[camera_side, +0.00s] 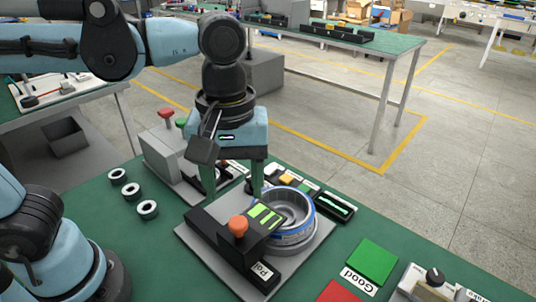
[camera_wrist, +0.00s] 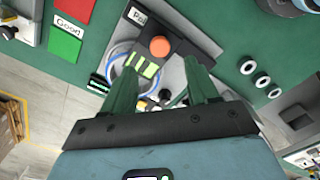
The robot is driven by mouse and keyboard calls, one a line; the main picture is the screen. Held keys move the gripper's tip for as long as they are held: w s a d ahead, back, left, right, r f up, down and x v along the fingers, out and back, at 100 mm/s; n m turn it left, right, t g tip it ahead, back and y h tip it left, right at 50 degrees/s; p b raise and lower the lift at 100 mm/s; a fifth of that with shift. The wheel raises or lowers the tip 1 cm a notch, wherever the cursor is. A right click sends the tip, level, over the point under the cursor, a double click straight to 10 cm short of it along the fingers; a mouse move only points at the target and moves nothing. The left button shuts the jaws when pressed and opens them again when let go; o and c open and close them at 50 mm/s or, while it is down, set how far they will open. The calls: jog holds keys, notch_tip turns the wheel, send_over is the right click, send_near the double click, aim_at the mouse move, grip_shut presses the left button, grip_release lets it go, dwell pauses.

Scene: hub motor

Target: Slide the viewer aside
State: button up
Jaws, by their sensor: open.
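The viewer (camera_side: 253,226) is a dark block with a green striped window and an orange knob (camera_side: 238,226). It sits on the grey fixture plate labelled "Pol", with its window end reaching over the near left part of the round hub motor (camera_side: 293,215). The motor is a silver ring with a blue band. My gripper (camera_side: 233,194) points down, open and empty, above the back left of the viewer. In the wrist view the viewer (camera_wrist: 148,62) and its knob (camera_wrist: 160,46) show between the spread fingers (camera_wrist: 162,68). The fingers partly hide the motor there.
A green "Good" pad (camera_side: 372,261) and a red pad (camera_side: 338,292) lie to the right. A grey box with red and green levers (camera_side: 168,150) and a row of small labelled parts (camera_side: 286,180) stand behind the fixture.

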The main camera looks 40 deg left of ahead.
aim_at(238, 221)
jog(key=shift+f, duration=3.75)
grip_shut()
